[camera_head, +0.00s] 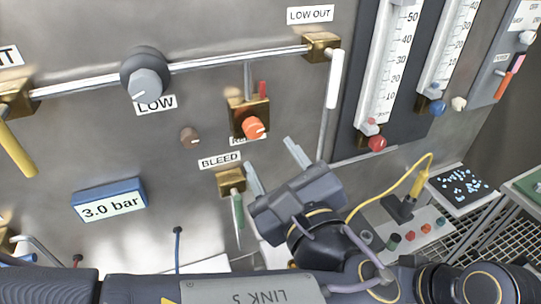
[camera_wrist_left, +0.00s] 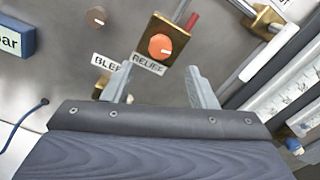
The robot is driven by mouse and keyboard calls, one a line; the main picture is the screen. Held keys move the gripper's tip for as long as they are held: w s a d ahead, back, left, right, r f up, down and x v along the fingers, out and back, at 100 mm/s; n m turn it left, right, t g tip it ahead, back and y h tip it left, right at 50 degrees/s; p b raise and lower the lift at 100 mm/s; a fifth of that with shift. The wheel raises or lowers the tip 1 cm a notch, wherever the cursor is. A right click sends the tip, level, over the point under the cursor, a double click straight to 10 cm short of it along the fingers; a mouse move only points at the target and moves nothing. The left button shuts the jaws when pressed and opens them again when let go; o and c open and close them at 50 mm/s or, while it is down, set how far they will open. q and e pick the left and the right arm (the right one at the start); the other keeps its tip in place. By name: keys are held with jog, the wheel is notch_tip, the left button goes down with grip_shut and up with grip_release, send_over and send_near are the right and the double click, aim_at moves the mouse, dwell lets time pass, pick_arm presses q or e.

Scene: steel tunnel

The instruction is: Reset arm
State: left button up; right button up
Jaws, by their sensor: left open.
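My left gripper (camera_head: 272,167) is in front of the grey steel panel (camera_head: 200,110), just right of the BLEED label (camera_head: 220,160). Its two fingers are apart with nothing between them. In the left wrist view the open fingers (camera_wrist_left: 160,86) point up at the panel, below the orange RELIEF knob (camera_wrist_left: 160,46). That knob also shows in the head view (camera_head: 253,127), above the gripper. The left arm crosses the bottom of the head view. My right gripper is not in view.
A brass valve with a green handle (camera_head: 238,208) is close left of the gripper. A grey LOW knob (camera_head: 147,82) and a 3.0 bar display (camera_head: 110,200) are further left. Gauges (camera_head: 392,70) stand at the right. A yellow cable (camera_head: 385,196) and a button box (camera_head: 412,232) are lower right.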

pick_arm(q)
jog(key=shift+w, duration=0.1)
jog(key=w+a+f+n+g, duration=0.1)
jog(key=a+f+n+g, duration=0.4)
jog(key=a, duration=0.4)
jog(key=w+a+f+n+g, duration=0.1)
jog(key=a+f+n+g, duration=0.2)
jog(key=a+f+g, duration=0.35)
jog(key=s+a+f+n+h, duration=0.4)
jog(key=s+n, duration=0.2)
jog(key=n, duration=0.4)
jog(key=s+a+f+n+h, duration=0.3)
jog(key=s+f+n+h, duration=0.1)
jog(key=n, duration=0.7)
jog(key=shift+s+a+f+h, duration=0.35)
jog(key=shift+s+h, duration=0.35)
jog(key=shift+s, duration=0.45)
jog(key=shift+r, duration=0.1)
